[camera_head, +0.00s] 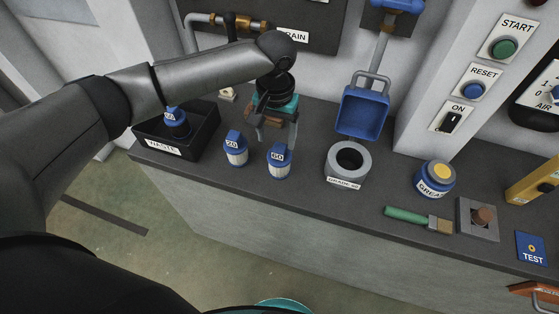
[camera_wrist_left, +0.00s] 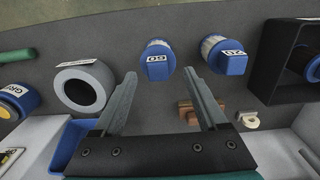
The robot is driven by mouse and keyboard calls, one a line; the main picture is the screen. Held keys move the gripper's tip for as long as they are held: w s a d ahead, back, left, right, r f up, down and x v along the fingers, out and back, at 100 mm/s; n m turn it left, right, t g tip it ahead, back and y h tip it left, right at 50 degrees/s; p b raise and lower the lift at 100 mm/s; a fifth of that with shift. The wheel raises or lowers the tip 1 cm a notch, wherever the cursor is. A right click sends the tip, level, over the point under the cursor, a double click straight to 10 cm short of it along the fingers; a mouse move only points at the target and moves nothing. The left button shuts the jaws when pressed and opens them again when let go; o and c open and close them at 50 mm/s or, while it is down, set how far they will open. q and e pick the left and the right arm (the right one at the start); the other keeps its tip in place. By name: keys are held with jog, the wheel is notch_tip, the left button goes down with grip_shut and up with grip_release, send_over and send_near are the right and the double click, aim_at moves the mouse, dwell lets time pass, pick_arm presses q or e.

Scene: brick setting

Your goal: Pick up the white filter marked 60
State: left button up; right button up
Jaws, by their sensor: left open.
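The white filter marked 60 (camera_head: 279,163), with a blue cap, stands upright on the dark counter. It also shows in the left wrist view (camera_wrist_left: 157,61), beyond the fingertips and roughly centred between them. My left gripper (camera_head: 272,137) is open and empty, above the counter and behind this filter, apart from it. Its two fingers also show in the left wrist view (camera_wrist_left: 158,75). A similar filter marked 20 (camera_head: 235,150) stands just left of it, and in the left wrist view (camera_wrist_left: 224,54) it is at the right. My right gripper is not in view.
A black bin (camera_head: 197,146) at left holds another blue-capped filter (camera_head: 175,122). A grey ring (camera_head: 335,174), a blue scoop-like tray (camera_head: 362,112), a grease jar (camera_head: 434,180) and a green-handled brush (camera_head: 415,218) are to the right. The counter's front strip is clear.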

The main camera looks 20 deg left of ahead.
aim_at(279, 147)
pick_arm(q)
jog(key=f, duration=0.4)
jog(key=shift+w+d+f+b, duration=0.25)
jog(key=shift+w+b, duration=0.05)
jog(key=shift+w, duration=0.1)
jog(key=shift+f, duration=0.5)
grip_shut()
dwell(0.7)
